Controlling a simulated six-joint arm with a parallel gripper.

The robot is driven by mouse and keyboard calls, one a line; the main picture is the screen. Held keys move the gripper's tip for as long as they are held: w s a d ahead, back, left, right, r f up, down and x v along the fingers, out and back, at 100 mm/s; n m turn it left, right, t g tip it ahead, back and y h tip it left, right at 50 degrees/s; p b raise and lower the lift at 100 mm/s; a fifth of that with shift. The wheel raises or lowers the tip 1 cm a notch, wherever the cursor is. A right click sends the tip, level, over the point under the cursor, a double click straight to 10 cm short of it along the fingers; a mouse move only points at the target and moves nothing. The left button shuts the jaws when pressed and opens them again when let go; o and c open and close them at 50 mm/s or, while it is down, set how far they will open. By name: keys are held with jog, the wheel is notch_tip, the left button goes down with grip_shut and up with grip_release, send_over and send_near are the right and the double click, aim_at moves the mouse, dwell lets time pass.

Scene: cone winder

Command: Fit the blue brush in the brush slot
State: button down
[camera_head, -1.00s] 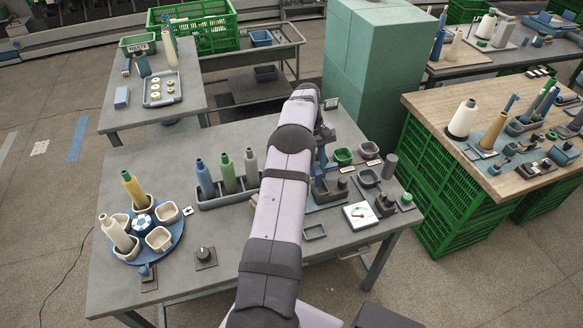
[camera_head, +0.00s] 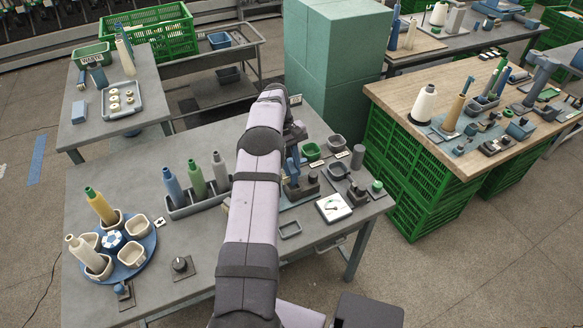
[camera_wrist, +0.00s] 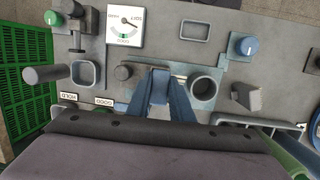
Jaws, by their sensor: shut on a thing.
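My gripper (camera_wrist: 160,78) points down over the middle of the grey workbench. Its two blue fingers are closed on a small blue piece, which I take to be the blue brush (camera_wrist: 160,88). Only its top shows between the fingers; its lower end is hidden. A blue-grey plate (camera_wrist: 207,65) with a round, hollow dark cup (camera_wrist: 204,87) lies just right of the fingers in the wrist view. I cannot make out the brush slot itself, or whether the brush touches it. In the head view my arm hides most of this spot; some blue (camera_head: 292,167) shows beside it.
A white dial (camera_wrist: 125,27), a shallow grey tray (camera_wrist: 195,31) and a blue knob (camera_wrist: 243,46) lie around. In the head view, a rack of bobbins (camera_head: 199,201) and a blue turntable (camera_head: 143,252) stand left.

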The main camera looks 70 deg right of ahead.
jog(key=shift+w+b+x, duration=0.2)
jog(key=shift+b+x, duration=0.25)
jog(key=shift+x, duration=0.4)
jog(key=shift+w+b+x, duration=0.15)
jog(key=shift+b+x, duration=0.25)
jog(key=shift+x, duration=0.45)
dwell(2.1)
jog(key=shift+d, duration=0.1)
jog(key=c, duration=1)
grip_release()
jog(key=shift+f, duration=0.1)
jog(key=shift+s+a+p+v, duration=0.1)
jog(key=shift+s+p+v, duration=0.15)
jog(key=shift+p+v, duration=0.85)
jog(key=shift+s+a+p+v, duration=0.1)
jog(key=shift+s+p+v, duration=0.4)
jog(key=shift+v, duration=1.05)
jog(key=shift+s+a+p+v, duration=0.1)
jog(key=shift+p+v, duration=0.95)
jog(key=shift+v, duration=0.25)
jog(key=shift+r, duration=0.2)
